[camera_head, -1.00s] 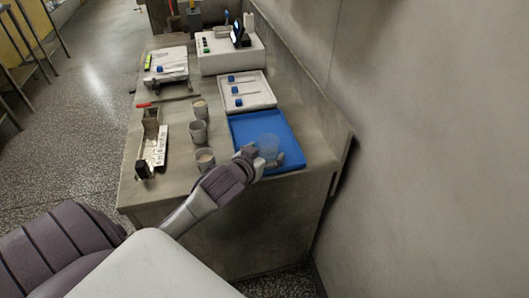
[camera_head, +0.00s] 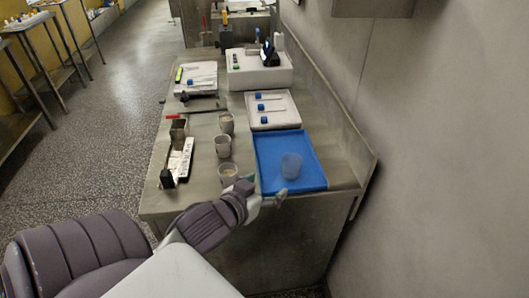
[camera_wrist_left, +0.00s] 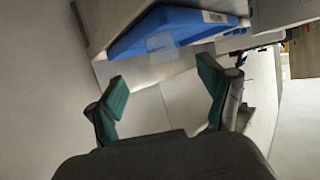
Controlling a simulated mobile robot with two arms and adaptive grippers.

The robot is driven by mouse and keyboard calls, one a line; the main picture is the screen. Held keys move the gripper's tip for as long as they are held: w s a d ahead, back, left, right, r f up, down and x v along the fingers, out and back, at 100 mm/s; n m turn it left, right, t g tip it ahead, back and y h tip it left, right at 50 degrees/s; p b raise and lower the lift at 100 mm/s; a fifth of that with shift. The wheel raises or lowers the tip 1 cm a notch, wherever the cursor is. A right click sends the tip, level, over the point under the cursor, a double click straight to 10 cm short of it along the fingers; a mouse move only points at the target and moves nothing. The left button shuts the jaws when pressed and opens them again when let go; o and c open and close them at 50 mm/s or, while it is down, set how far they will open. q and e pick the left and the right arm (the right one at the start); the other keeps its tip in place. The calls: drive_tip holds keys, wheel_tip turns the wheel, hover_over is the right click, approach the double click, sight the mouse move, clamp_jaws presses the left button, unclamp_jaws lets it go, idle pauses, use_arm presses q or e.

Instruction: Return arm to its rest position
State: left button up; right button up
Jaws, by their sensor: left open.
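My left gripper (camera_head: 267,188) is open and empty at the front edge of the bench, just in front of the blue tray (camera_head: 309,150). In the left wrist view its two green-padded fingers (camera_wrist_left: 163,88) are spread wide with nothing between them. A translucent cup (camera_head: 291,166) stands upright on the front part of the blue tray, apart from the fingers. In the left wrist view the tray (camera_wrist_left: 185,20) and the cup (camera_wrist_left: 160,41) show beyond the fingertips. My right gripper is not in view.
Several filled cups (camera_head: 223,146) stand in a row left of the tray. A white tray (camera_head: 288,121) with blue-capped items and a white device (camera_head: 259,70) lie behind. A metal holder (camera_head: 178,160) stands at left. A wall (camera_head: 440,150) bounds the right; the floor at left is open.

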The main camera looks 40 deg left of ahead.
use_arm(q)
drive_tip(key=shift+s, duration=0.1)
idle(0.5)
